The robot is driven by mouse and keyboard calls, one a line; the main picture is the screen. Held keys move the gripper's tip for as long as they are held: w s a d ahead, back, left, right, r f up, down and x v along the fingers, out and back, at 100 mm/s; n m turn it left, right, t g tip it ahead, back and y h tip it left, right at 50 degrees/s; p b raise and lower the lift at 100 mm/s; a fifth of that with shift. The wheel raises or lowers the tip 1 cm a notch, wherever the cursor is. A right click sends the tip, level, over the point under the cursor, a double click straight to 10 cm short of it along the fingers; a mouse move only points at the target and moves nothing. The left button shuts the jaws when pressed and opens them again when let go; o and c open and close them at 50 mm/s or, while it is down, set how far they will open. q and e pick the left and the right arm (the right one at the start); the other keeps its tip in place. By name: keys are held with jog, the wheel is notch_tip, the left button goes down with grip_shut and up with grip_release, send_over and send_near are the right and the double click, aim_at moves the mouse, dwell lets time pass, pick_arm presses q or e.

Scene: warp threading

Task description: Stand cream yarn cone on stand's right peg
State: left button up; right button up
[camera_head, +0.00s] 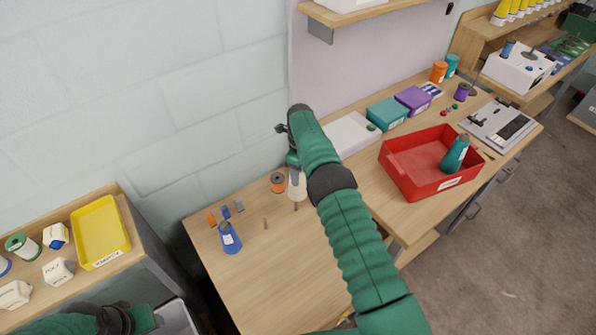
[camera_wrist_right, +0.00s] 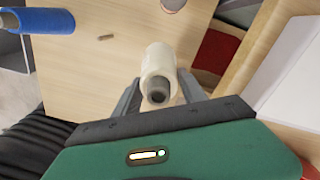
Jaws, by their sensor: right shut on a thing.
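The cream yarn cone (camera_head: 298,190) is upright below my right gripper (camera_head: 295,168) in the head view. In the right wrist view the cone (camera_wrist_right: 158,61), grey tip toward the camera, sits between the fingers of my right gripper (camera_wrist_right: 160,88), which is shut on it. A short bare peg (camera_head: 265,223) stands left of the cone on the wooden surface (camera_head: 275,270). Another peg-like end (camera_head: 296,207) shows just under the cone; I cannot tell whether they touch. A blue cone (camera_head: 230,239) stands at the left. My left arm shows at the bottom left, its fingertips hidden.
An orange spool (camera_head: 277,182) and small coloured pieces stand behind. A red tray (camera_head: 430,190) holding a teal cone (camera_head: 455,155) is at the right. A yellow tray (camera_head: 100,232) is on the left bench. The front wooden surface is clear.

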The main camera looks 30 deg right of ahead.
aim_at(297, 189)
pick_arm(q)
notch_tip(297, 189, down, 8)
jog(key=a+b, duration=0.1)
jog(key=b, duration=0.6)
jog(key=shift+r, duration=0.25)
pick_arm(e)
jog(key=f, duration=0.5)
jog(key=a+f, duration=0.1)
jog(key=f, duration=0.2)
jog(key=shift+f, duration=0.35)
pick_arm(q)
jog(key=shift+d+f, duration=0.15)
pick_arm(e)
jog(key=shift+d+f, duration=0.2)
pick_arm(q)
jog(key=shift+f+b, duration=0.45)
jog(key=shift+b, duration=0.15)
pick_arm(e)
jog(key=shift+f, duration=0.4)
jog(key=o, duration=1.2)
pick_arm(q)
jog(key=shift+w+p+v, duration=0.25)
jog(key=shift+p+v, duration=0.95)
pick_arm(e)
notch_tip(297, 189, up, 17)
jog(key=shift+f, duration=0.1)
